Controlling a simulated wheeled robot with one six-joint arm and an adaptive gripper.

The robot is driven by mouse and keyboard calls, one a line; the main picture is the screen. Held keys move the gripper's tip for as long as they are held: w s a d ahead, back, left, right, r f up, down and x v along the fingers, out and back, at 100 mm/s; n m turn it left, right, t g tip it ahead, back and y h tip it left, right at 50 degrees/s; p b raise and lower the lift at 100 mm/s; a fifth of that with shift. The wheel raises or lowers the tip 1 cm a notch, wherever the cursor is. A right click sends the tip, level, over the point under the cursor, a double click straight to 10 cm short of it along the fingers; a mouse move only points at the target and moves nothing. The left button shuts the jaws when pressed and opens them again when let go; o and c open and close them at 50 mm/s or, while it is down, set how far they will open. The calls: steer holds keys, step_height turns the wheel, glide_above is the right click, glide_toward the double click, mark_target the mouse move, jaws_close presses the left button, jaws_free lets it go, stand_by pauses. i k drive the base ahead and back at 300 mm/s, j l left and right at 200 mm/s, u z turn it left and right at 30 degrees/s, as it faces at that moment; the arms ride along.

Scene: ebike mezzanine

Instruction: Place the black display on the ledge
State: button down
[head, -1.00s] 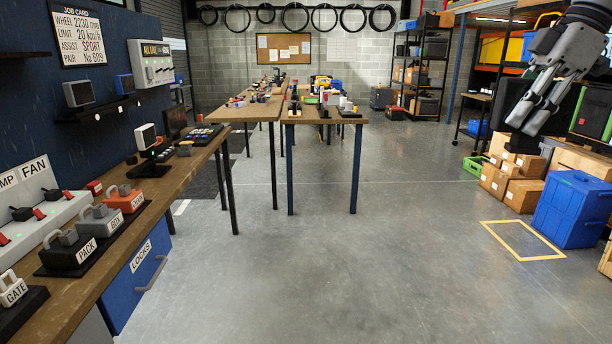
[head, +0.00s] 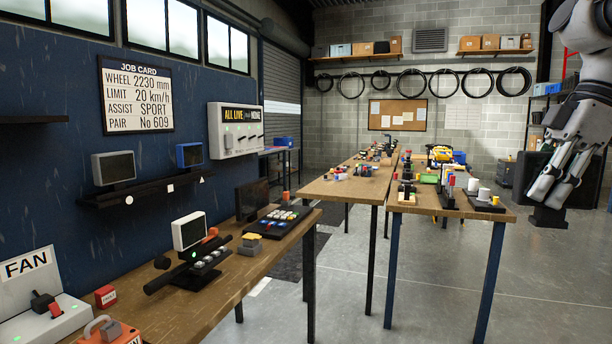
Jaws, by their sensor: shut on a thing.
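My gripper (head: 550,192) is at the right edge of the picture, its grey fingers pointing down. It is shut on a black display (head: 529,172), a dark panel with a dark foot below, partly hidden behind the fingers. The display is held in the air, clear of the benches. The black ledge (head: 157,192) is on the blue wall at the left, far from my gripper. A grey-framed display (head: 113,167) stands toward its left end and a blue-framed display (head: 189,155) toward its right. White shape marks show on the ledge's front.
Below the ledge runs a wooden bench (head: 232,286) with a white display (head: 189,231), a dark screen (head: 252,199), button panels and a fan switch box (head: 45,303). Another worktable (head: 440,207) with small items stands mid-right. Grey floor (head: 345,290) lies open between and beyond them.

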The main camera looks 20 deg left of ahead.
mark_target(159, 184)
steer(key=i+u, duration=0.3)
steer(key=i, duration=0.2)
steer(key=i+l+u, duration=0.1)
steer(key=i+u, duration=0.2)
steer(key=i, duration=0.15)
steer(key=i+l+u, duration=0.3)
steer(key=i, duration=0.15)
steer(key=i+u, duration=0.25)
steer(key=u, duration=0.15)
steer(key=i+l+u, duration=0.15)
steer(key=u, duration=0.25)
steer(key=i+l+u, duration=0.2)
steer(key=u, duration=0.2)
steer(key=i+l+u, duration=0.25)
steer(key=u, duration=0.15)
steer(key=i+l+u, duration=0.2)
steer(key=l+u, duration=0.25)
steer(key=j, duration=0.15)
